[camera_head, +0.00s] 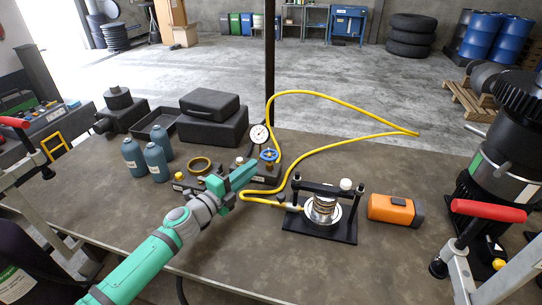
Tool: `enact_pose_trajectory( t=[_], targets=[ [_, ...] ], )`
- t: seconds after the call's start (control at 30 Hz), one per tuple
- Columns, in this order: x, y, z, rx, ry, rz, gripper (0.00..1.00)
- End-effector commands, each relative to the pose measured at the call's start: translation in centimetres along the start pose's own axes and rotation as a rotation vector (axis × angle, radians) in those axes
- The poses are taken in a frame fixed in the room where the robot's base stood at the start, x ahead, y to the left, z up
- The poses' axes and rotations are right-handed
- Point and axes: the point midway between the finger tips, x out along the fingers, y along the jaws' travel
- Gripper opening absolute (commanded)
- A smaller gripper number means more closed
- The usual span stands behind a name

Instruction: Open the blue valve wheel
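The small blue valve wheel (269,155) sits on the valve fitting at the right end of a dark block on the workbench. A round white-faced pressure gauge (260,134) stands just behind and left of it. My green arm reaches in from the lower left, and my gripper (252,170) is just left of and in front of the wheel, pointing toward it. I cannot tell whether the gripper touches the wheel. The gap between the fingers is too small to make out.
A yellow hose (350,96) loops across the bench. A black fixture (337,230) with a metal spring stack and an orange box (395,211) stand to the right. Blue-grey bottles (134,157), a brass ring (199,165) and black cases (212,125) stand left.

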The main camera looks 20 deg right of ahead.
Motion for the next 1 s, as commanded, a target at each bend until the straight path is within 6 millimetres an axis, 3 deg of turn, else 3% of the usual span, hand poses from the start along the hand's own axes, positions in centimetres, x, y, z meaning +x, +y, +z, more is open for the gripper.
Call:
enact_pose_trajectory(
  t=[0.17,0.7,1.0],
  targets=[
    [0.4,0.8,0.3,0.011,0.0,0.025,0.18],
    [8.8,0.9,0.2,0.009,0.0,0.023,0.18],
    [10.5,0.9,0.3,0.01,-0.001,0.022,0.18]
  ],
)
